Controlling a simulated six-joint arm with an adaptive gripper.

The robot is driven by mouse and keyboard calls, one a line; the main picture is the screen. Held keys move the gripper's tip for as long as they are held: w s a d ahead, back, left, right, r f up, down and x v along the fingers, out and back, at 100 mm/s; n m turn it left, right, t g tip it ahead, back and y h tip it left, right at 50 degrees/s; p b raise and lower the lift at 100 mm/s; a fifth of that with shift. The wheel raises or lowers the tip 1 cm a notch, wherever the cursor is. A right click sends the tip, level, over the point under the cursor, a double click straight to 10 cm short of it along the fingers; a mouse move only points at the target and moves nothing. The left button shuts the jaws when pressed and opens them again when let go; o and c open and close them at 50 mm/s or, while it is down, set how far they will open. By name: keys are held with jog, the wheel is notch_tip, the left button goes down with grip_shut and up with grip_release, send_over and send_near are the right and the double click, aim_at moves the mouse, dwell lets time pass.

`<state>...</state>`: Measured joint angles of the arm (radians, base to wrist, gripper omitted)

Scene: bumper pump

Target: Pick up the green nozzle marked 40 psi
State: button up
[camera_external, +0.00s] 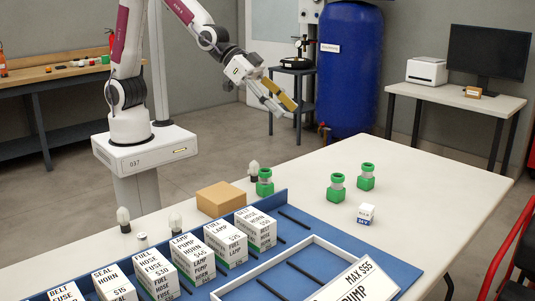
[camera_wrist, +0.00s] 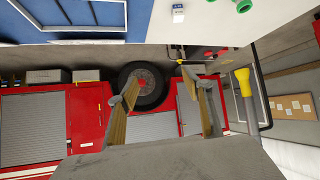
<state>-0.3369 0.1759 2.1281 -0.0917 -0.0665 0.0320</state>
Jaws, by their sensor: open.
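My gripper (camera_external: 281,100) is raised above and behind the table, apart from the nozzles. In the wrist view its fingers (camera_wrist: 160,85) are spread with nothing between them.
A small white-and-blue box (camera_external: 366,214) sits near the nozzles. A blue tray (camera_external: 286,197) with several labelled boxes fills the table's front left. A cardboard box (camera_external: 221,199) and several clear bulbs (camera_external: 254,169) stand beside it. The table's right part is clear.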

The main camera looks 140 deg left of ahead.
jog(key=w+a+f+n+y, duration=0.1)
jog(key=a+f, duration=0.4)
jog(key=a, duration=0.2)
jog(key=w+a+f+n+y, duration=0.1)
jog(key=w+a+f+y, duration=0.1)
jog(key=a+f, duration=0.3)
jog(key=w+a+f+n+y, duration=0.1)
jog(key=w+a+f, duration=0.1)
jog(key=a+f, duration=0.3)
jog(key=shift+w+a+f+t+y, duration=0.1)
jog(key=shift+a+f+t+y, duration=0.1)
jog(key=shift+a, duration=0.95)
jog(key=shift+w+a+f+t+y, duration=0.1)
jog(key=shift+a+t, duration=0.1)
jog(key=shift+a, duration=0.9)
jog(key=n+y, duration=0.1)
jog(key=y, duration=0.1)
send_near(372, 166)
jog(key=w+a, duration=0.1)
jog(key=w, duration=0.1)
jog(key=shift+s+a+f, duration=0.1)
jog(key=shift+a+f, duration=0.2)
jog(key=shift+a, duration=0.15)
jog(key=shift+a, duration=0.15)
jog(key=shift+x, duration=1.15)
jog(key=shift+f, duration=0.1)
